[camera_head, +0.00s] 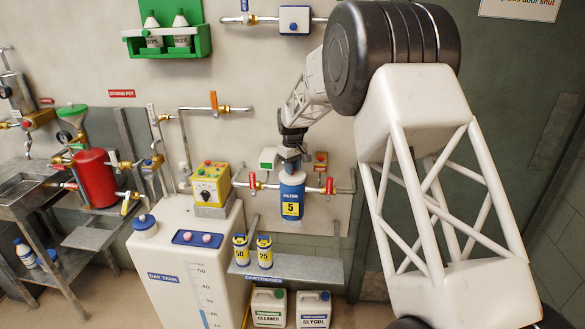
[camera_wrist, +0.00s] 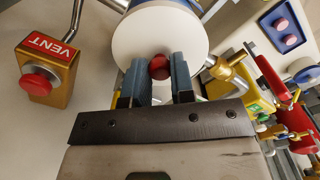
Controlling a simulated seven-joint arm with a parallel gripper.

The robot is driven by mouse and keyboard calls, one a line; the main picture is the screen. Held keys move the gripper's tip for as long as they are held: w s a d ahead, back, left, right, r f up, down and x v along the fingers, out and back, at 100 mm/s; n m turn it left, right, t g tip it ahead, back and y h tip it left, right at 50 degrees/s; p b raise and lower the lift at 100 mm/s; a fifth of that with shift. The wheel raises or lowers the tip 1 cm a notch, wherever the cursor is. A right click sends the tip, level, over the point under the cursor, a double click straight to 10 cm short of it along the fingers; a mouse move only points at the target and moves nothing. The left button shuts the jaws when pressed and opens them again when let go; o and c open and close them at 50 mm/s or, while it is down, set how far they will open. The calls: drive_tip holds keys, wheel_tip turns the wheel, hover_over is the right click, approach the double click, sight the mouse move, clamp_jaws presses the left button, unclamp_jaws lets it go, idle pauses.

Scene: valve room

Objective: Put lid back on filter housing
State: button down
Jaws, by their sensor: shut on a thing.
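The filter housing (camera_head: 291,198) is an upright blue cylinder with a yellow "5" label, on the wall pipe between two red-handled valves. My gripper (camera_head: 291,163) is directly above it, pointing down. In the wrist view my gripper (camera_wrist: 160,75) is shut on the red knob of the white round lid (camera_wrist: 140,42). Most of the knob is hidden between the fingers. A strip of blue housing (camera_wrist: 152,3) shows past the lid's far edge. The lid is at or just above the housing's top; I cannot tell whether it is seated.
The vent box (camera_wrist: 40,72) with a red button is beside the lid. Red-handled valves (camera_head: 252,182) (camera_head: 329,186) flank the housing. A yellow control box (camera_head: 211,184) stands on the white day tank (camera_head: 180,250). Cartridges (camera_head: 240,250) stand on a shelf (camera_head: 305,269) below.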

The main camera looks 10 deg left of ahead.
drive_tip(key=shift+c, duration=2.1)
unclamp_jaws()
drive_tip(key=shift+r, duration=0.1)
drive_tip(key=shift+r, duration=3.4)
drive_tip(key=shift+c, duration=0.3)
clamp_jaws()
